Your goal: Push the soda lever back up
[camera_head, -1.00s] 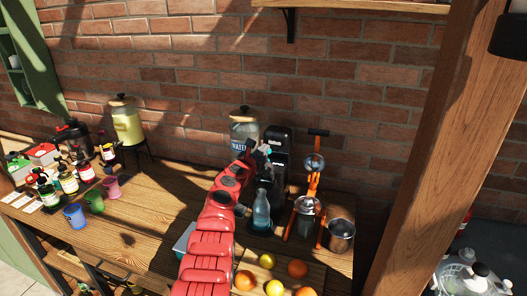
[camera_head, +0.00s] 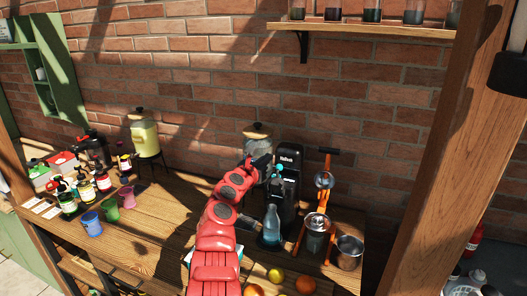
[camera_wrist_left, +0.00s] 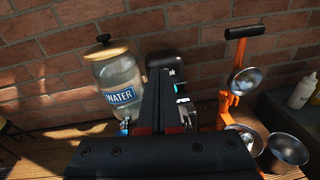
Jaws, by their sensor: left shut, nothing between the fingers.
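The black soda maker (camera_head: 290,159) stands against the brick wall, and a blue-tinted clear bottle (camera_head: 271,225) is upright at its front. My left gripper (camera_head: 268,165) is shut and empty, beside the upper left of the soda maker. In the wrist view the shut fingers (camera_wrist_left: 161,78) point at the soda maker (camera_wrist_left: 166,60) and cover much of its front. A small cyan part (camera_wrist_left: 181,88) shows just right of the fingers; I cannot tell whether they touch the lever, or how it stands. My right gripper is not in view.
A glass water dispenser (camera_wrist_left: 121,82) stands close left of the fingers. An orange juice press (camera_head: 318,215) and a metal cup (camera_head: 348,252) stand to the right. Oranges (camera_head: 305,285) and a lemon (camera_head: 276,275) lie in front. Coloured cups (camera_head: 92,224) and bottles are far left.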

